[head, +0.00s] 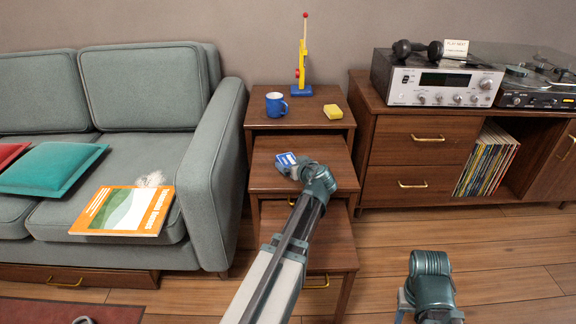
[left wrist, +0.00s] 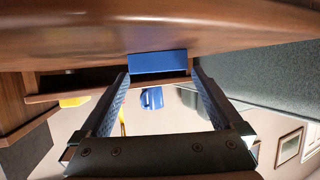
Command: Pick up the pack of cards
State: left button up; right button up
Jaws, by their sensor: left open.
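A small blue pack (head: 286,160) with a pale label, which looks like the pack of cards, lies on the middle nesting table (head: 262,181). In the left wrist view, tilted so the tabletop is uppermost, the blue pack (left wrist: 158,62) shows its plain blue side. My left gripper (head: 291,168) is low at the tabletop, right at the pack. Its jaws (left wrist: 159,75) are open, with the pack between or just past the fingertips. I cannot tell whether either finger touches it. My right arm shows at the lower right, but its gripper is out of view.
The higher table behind holds a blue mug (head: 276,105), a yellow block (head: 333,112) and a yellow toy (head: 301,62). A lower table (head: 335,257) stands in front. The sofa (head: 215,150) is close on the left, a cabinet (head: 415,155) on the right.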

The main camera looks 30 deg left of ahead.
aim_at(288, 161)
pick_arm(q)
jog(key=b+x, duration=0.1)
jog(key=x, duration=0.2)
jog(key=shift+w+a+f, duration=0.1)
jog(key=shift+w+f, duration=0.05)
jog(key=shift+f, duration=0.1)
jog(key=shift+r, duration=0.1)
jog(key=c, duration=1.3)
jog(key=shift+o, duration=0.2)
